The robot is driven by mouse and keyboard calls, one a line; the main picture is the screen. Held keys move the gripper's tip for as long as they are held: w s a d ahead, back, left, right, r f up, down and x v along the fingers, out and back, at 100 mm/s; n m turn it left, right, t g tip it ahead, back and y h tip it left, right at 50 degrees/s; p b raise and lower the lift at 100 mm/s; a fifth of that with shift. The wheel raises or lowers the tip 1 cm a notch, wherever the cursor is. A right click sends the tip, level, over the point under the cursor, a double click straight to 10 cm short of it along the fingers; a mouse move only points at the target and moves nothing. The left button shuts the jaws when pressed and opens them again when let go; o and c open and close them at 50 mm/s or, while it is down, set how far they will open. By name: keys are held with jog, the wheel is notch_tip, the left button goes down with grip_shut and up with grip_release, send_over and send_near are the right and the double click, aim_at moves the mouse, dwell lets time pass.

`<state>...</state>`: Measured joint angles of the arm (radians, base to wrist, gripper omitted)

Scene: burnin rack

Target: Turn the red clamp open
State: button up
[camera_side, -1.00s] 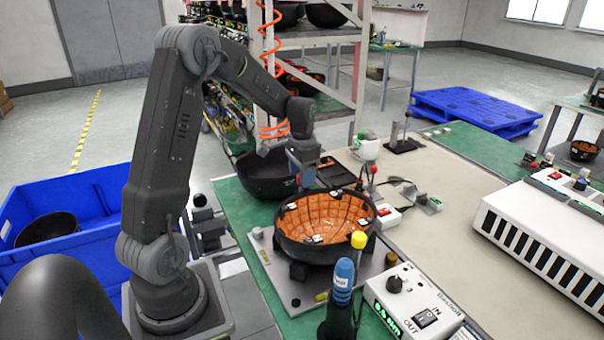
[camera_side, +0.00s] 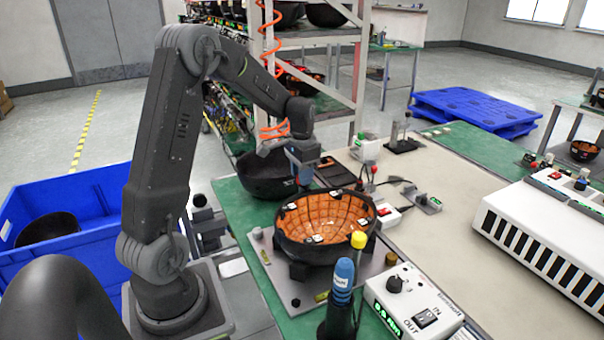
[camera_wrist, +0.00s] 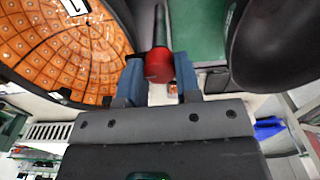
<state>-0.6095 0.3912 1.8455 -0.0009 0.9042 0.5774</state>
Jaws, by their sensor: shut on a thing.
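In the wrist view the red clamp tip (camera_wrist: 159,65) sits between the fingers of my gripper (camera_wrist: 160,80), on the end of a dark rod that runs up the picture. The jaws are shut on this red tip. In the side view my gripper (camera_side: 304,176) is at the back left of the black bowl (camera_side: 310,250) with the orange tiled inside, just above its rim. The red tip in the jaws is not clear there. The bowl stands on a grey fixture plate (camera_side: 268,275) and also fills the upper left of the wrist view (camera_wrist: 75,55).
A second black bowl (camera_side: 262,178) stands close behind my gripper. A blue-handled clamp (camera_side: 343,283), a yellow-tipped lever (camera_side: 358,240) and a white control box (camera_side: 413,310) are in front. A red-topped part (camera_side: 374,170) is right of my gripper.

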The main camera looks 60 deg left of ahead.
jog(key=n, duration=0.8)
jog(key=shift+n, duration=0.4)
jog(key=n, duration=0.4)
jog(key=shift+n, duration=2.2)
jog(key=o, duration=0.9)
jog(key=shift+o, duration=0.2)
